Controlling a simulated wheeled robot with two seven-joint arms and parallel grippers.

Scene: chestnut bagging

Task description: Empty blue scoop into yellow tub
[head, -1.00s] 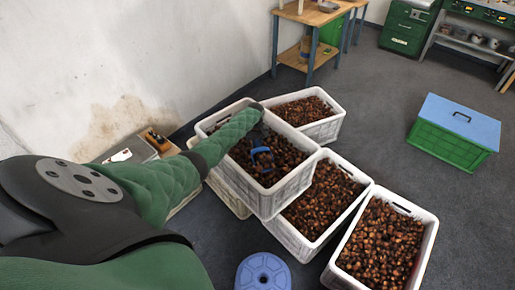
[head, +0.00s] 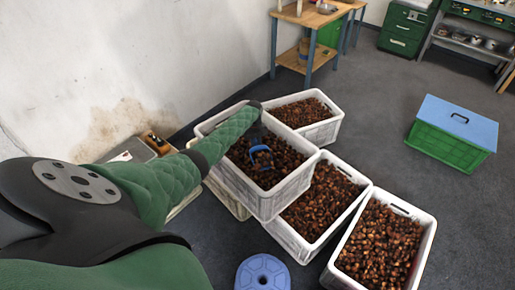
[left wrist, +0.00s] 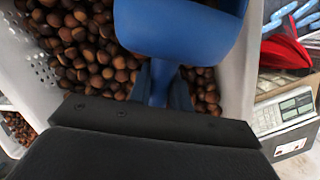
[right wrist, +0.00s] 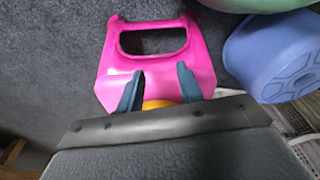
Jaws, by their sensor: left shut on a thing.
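The blue scoop (head: 261,157) is over the chestnuts inside the raised white crate (head: 295,185). My left gripper (left wrist: 165,85) is shut on the scoop's handle. In the left wrist view the scoop's blue body (left wrist: 185,28) fills the top centre, and whether it holds chestnuts cannot be told. My right gripper (right wrist: 160,88) shows only in the right wrist view, its fingers apart over a pink thing with a handle opening (right wrist: 150,60). A partly hidden yellow round thing (right wrist: 160,104) lies between its fingers; I cannot tell whether it is the yellow tub.
Other white crates of chestnuts stand behind (head: 310,132), below (head: 297,242) and at right (head: 425,240). A blue round stool (head: 263,273) stands in front. A green box with a blue lid (head: 455,130) stands at right, with clear floor before it.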

